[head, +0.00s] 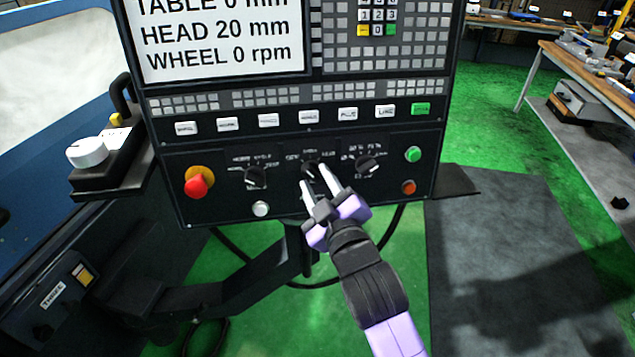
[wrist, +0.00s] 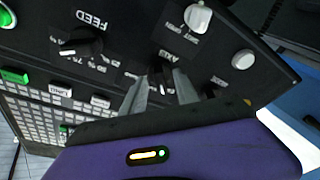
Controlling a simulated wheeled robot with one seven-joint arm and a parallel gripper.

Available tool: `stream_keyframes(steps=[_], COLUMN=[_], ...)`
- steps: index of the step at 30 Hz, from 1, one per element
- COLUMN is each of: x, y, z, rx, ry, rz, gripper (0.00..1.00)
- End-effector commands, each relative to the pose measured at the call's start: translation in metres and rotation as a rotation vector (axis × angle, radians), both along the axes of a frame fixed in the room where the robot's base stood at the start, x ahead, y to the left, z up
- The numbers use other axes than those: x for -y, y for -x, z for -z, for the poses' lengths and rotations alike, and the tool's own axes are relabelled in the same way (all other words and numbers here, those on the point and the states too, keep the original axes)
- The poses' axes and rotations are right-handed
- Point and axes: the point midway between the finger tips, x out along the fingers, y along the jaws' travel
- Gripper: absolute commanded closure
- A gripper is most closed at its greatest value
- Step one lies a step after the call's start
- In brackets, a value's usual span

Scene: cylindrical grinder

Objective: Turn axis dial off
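The axis dial (head: 311,168) is the middle one of three dark rotary dials on the lower part of the black control panel. In the wrist view the axis dial (wrist: 161,80) shows below its label, which reads AXIS upside down. My gripper (head: 315,177) reaches up to it from below. In the wrist view my gripper (wrist: 158,84) is open, with one grey finger on each side of the dial. A gap seems to remain around the knob; I cannot tell whether a finger touches it. The fingers partly hide the dial and its markings, so its setting is unreadable.
The feed dial (head: 367,163) is right of the axis dial and another dial (head: 256,177) is left. A red emergency stop (head: 197,185), a white button (head: 261,209), a green button (head: 413,154) and an orange button (head: 408,187) are nearby. The screen (head: 219,45) reads WHEEL 0 rpm.

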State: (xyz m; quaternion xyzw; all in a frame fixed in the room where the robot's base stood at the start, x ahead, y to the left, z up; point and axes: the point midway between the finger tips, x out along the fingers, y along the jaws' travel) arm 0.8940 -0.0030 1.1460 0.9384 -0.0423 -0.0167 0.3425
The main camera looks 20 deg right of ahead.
Motion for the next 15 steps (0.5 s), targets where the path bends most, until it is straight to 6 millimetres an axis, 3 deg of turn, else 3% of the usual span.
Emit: stream_keyframes(steps=[15], x=[-0.006], y=[0.069], z=[0.003], rx=[-0.001], ry=[0.001], rz=[0.000], gripper=[0.64])
